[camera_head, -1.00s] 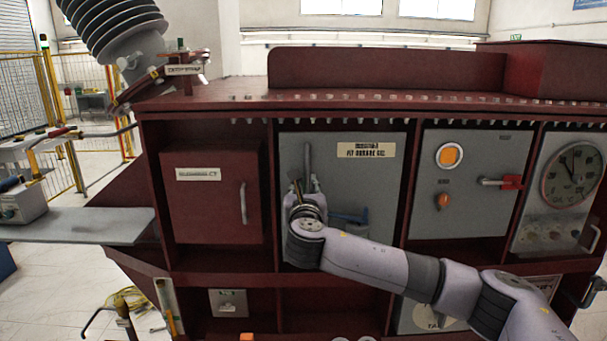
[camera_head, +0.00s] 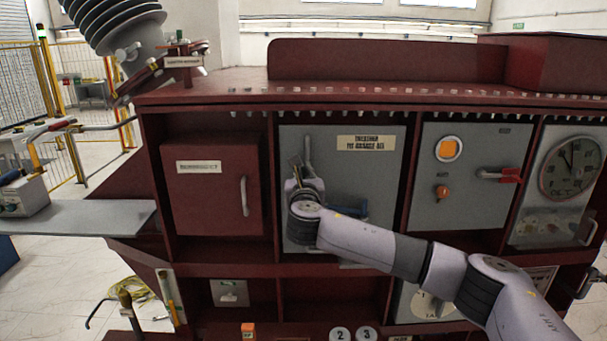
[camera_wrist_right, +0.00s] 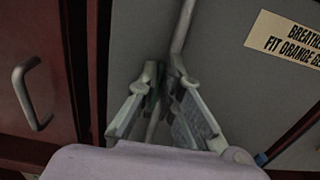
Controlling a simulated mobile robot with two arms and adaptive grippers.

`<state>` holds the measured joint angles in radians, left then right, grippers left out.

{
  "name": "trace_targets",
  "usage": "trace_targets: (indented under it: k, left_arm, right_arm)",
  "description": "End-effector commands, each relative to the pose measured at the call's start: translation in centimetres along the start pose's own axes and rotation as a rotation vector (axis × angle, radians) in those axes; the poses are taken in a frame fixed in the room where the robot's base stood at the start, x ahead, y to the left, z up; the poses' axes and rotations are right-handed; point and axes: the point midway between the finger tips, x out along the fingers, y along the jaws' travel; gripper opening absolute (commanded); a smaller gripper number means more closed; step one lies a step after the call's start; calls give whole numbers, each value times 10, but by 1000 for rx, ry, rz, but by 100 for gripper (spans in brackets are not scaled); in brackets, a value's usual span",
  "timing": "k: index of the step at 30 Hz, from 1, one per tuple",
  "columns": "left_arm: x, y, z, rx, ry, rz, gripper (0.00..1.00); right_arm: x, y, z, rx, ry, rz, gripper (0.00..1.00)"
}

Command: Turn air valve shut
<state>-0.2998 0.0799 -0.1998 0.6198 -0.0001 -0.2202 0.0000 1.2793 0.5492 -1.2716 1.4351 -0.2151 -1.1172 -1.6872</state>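My right gripper (camera_head: 297,178) reaches up to the grey panel with the breather label. In the right wrist view its two fingers (camera_wrist_right: 163,85) stand apart, with a visible gap, close to the lower end of a grey vertical pipe (camera_wrist_right: 184,28). A dark greenish part shows between the fingers; I cannot tell whether they touch it. The pipe (camera_head: 307,152) rises above the gripper in the head view. A blue handle-like part (camera_head: 352,208) sits right of the gripper, partly behind my right arm. I cannot tell which part is the air valve. My left gripper is out of view.
A dark red cabinet door with a handle (camera_head: 244,196) is left of the gripper. A dark red shelf edge (camera_head: 230,271) runs below.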

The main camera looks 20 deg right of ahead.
Motion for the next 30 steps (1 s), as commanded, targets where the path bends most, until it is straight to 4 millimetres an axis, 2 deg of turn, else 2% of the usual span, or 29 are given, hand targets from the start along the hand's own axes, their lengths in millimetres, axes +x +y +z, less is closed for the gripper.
trace_targets:
  k: [19, 30]
  left_arm:
    - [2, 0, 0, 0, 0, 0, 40]
    - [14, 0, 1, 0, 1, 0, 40]
  right_arm:
    - [0, -1, -1, 19, 1, -1, 0]
    - [0, -5, -4, 229, 3, -2, 0]
